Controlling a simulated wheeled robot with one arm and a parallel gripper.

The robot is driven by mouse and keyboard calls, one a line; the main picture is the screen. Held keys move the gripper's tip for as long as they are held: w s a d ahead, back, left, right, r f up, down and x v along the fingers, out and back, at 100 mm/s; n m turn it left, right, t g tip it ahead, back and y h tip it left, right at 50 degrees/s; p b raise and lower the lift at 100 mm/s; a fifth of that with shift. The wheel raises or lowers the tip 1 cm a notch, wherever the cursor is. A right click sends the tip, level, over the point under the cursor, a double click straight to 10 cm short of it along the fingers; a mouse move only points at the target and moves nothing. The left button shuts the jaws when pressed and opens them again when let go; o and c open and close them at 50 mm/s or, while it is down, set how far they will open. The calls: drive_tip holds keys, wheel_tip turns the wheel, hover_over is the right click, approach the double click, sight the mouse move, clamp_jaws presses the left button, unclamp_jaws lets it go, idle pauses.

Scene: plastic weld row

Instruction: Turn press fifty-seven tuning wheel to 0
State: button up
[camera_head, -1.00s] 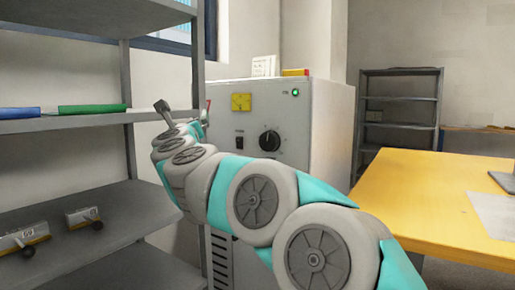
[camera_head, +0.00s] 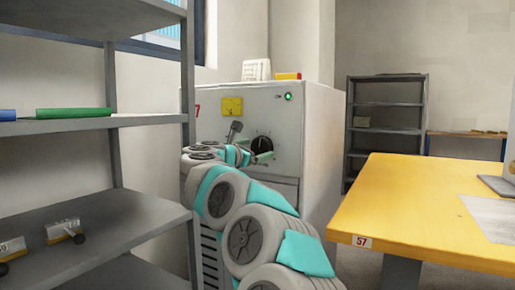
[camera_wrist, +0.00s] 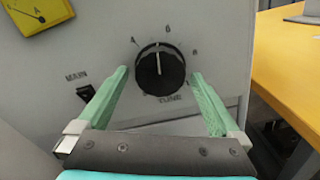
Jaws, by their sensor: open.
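The tuning wheel (camera_wrist: 160,70) is a round black knob on the grey front of the press (camera_head: 290,125), marked TUNE below it. Its white pointer line points up, between the printed 4 and 6. In the head view the wheel (camera_head: 262,144) is partly visible beside my gripper (camera_head: 250,155). In the wrist view my gripper (camera_wrist: 160,85) is open, one green finger on each side of the wheel, with a gap visible on both sides. I cannot tell how far the fingertips are from the panel.
A MAIN switch (camera_wrist: 86,92) and a yellow meter (camera_wrist: 38,12) are left of the wheel. A grey shelf (camera_head: 150,121) stands close on the left of my arm. A yellow table (camera_head: 430,205) labelled 57 is on the right.

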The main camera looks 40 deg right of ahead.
drive_tip(key=shift+w+d, duration=0.25)
drive_tip(key=shift+d, duration=0.35)
drive_tip(key=c, duration=1.2)
